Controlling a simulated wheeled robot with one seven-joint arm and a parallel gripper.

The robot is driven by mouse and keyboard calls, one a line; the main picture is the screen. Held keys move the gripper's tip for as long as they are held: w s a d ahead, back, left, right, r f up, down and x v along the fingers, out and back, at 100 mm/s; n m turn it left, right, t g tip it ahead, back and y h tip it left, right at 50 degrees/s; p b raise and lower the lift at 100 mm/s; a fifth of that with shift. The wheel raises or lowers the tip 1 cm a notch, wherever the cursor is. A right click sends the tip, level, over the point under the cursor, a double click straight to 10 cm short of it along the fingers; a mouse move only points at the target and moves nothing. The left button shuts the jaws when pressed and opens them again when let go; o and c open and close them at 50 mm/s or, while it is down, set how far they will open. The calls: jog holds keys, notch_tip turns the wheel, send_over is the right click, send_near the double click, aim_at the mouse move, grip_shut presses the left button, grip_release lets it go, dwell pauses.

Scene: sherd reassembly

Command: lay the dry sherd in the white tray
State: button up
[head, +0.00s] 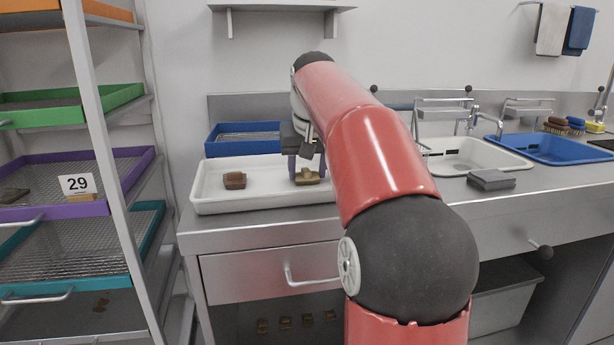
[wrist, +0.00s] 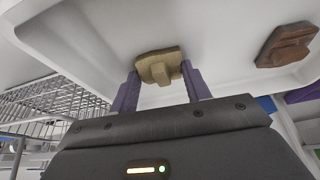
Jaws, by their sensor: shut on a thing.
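The white tray (head: 262,203) stands on the steel counter, and its floor also shows in the wrist view (wrist: 215,30). A tan sherd (head: 307,178) is at the right part of the tray, between the purple fingers of my gripper (head: 302,166). In the wrist view the tan sherd (wrist: 160,66) sits between both fingertips (wrist: 160,80), and my gripper is shut on it. It is at or very near the tray floor; I cannot tell whether it touches. A reddish-brown sherd (head: 235,180) lies apart in the tray to the left; it also shows in the wrist view (wrist: 287,45).
A blue tray (head: 215,148) stands behind the white tray. A rack with a purple tray (head: 110,200) marked 29 is at the left. A white basin (head: 475,157), a blue basin (head: 555,148) and a grey block (head: 491,180) are at the right.

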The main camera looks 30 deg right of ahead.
jog(key=o, duration=1)
jog(key=p+v, duration=0.2)
jog(key=v, duration=1)
jog(key=s+a+f+n, duration=0.2)
jog(key=s+a+f, duration=0.7)
jog(key=a, duration=0.1)
jog(key=shift+n+t+y, duration=0.7)
jog(key=shift+n, duration=0.2)
jog(key=s+a+f, duration=0.1)
jog(key=s+f, duration=0.3)
jog(key=f, duration=0.2)
jog(key=s+a+f, duration=0.2)
jog(key=s+f, duration=0.2)
jog(key=f, duration=0.2)
jog(key=s+a+f, duration=0.1)
jog(key=s+f, duration=0.4)
jog(key=f, duration=0.1)
jog(key=shift+a, duration=0.3)
